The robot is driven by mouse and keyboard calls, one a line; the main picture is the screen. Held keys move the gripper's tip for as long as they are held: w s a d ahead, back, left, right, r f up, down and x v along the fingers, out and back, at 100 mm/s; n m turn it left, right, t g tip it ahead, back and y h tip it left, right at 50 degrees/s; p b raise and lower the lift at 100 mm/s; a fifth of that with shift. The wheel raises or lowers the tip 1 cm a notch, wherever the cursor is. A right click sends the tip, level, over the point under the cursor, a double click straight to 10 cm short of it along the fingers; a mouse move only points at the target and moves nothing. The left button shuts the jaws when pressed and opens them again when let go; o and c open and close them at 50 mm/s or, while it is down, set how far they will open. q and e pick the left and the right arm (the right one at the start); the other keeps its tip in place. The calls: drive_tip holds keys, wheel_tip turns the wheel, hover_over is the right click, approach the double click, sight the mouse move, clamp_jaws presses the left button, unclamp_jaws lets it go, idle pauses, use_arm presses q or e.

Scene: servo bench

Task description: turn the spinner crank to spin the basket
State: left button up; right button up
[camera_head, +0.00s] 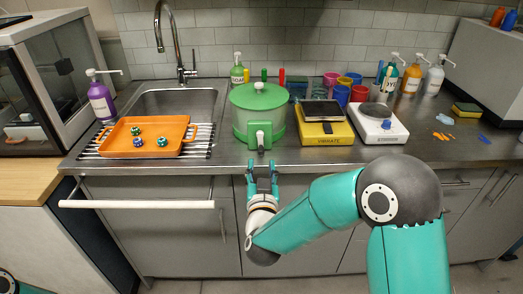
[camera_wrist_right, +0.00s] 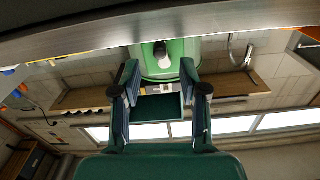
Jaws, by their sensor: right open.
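The green salad spinner (camera_head: 250,98) stands on the steel counter, its lid on and a round knob on top. Its crank (camera_head: 259,137), with a dark knob end, hangs at the front side facing me. My right gripper (camera_head: 262,170) is open and empty just in front of the counter edge, below and apart from the crank. In the right wrist view the open fingers (camera_wrist_right: 158,80) point at the spinner (camera_wrist_right: 180,55), and the dark crank knob (camera_wrist_right: 160,49) shows between and beyond them. The basket inside is hidden. My left gripper is out of view.
An orange tray (camera_head: 150,148) with small dice-like items sits on a rack at left, beside the sink (camera_head: 180,101). A yellow vibrate device (camera_head: 325,133) and a white device with a dial (camera_head: 377,126) stand right of the spinner. A white bar handle (camera_head: 137,204) juts out lower left.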

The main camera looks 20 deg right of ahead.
sight(261, 153)
drive_tip(key=p+x, duration=0.1)
drive_tip(key=x, duration=0.5)
drive_tip(key=shift+w, duration=0.15)
clamp_jaws()
